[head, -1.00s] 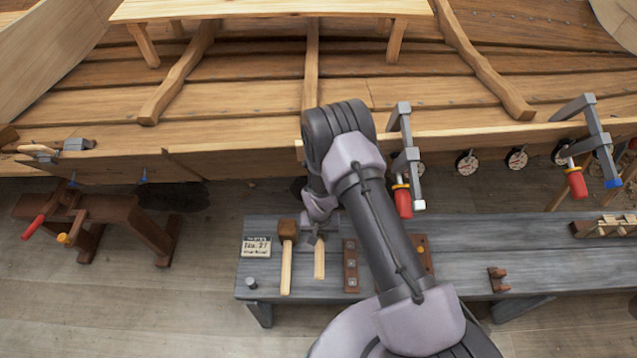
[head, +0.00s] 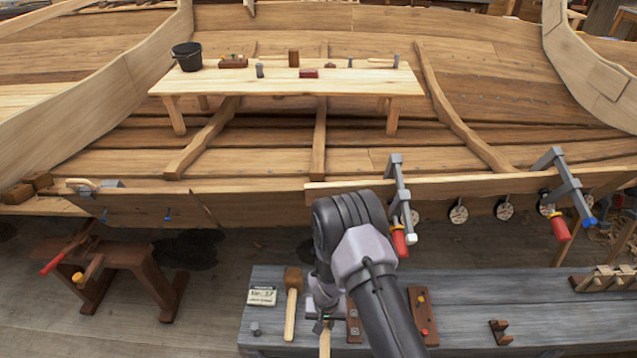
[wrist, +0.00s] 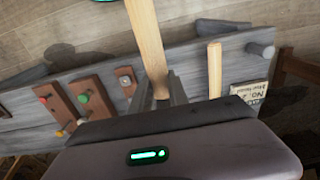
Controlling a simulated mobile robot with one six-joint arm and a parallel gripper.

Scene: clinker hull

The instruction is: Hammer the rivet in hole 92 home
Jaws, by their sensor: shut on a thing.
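My gripper (head: 323,318) is above the grey bench at the lower middle of the head view. It is shut on a hammer (head: 325,344), whose pale wooden handle sticks out toward the bench's near edge. In the wrist view the handle (wrist: 147,45) runs up between my fingers (wrist: 160,98). The hammer's head is mostly hidden by my gripper. I cannot tell whether the hammer touches the bench. Small rivets dot the hull planks (head: 300,108), but hole 92 and its rivet cannot be picked out.
A wooden mallet (head: 292,300) lies just left of my gripper, beside a written card (head: 262,296). Brown blocks with coloured knobs (head: 423,312) lie to the right. Clamps (head: 397,205) grip the hull's near plank. A trestle table (head: 360,82) stands inside the hull.

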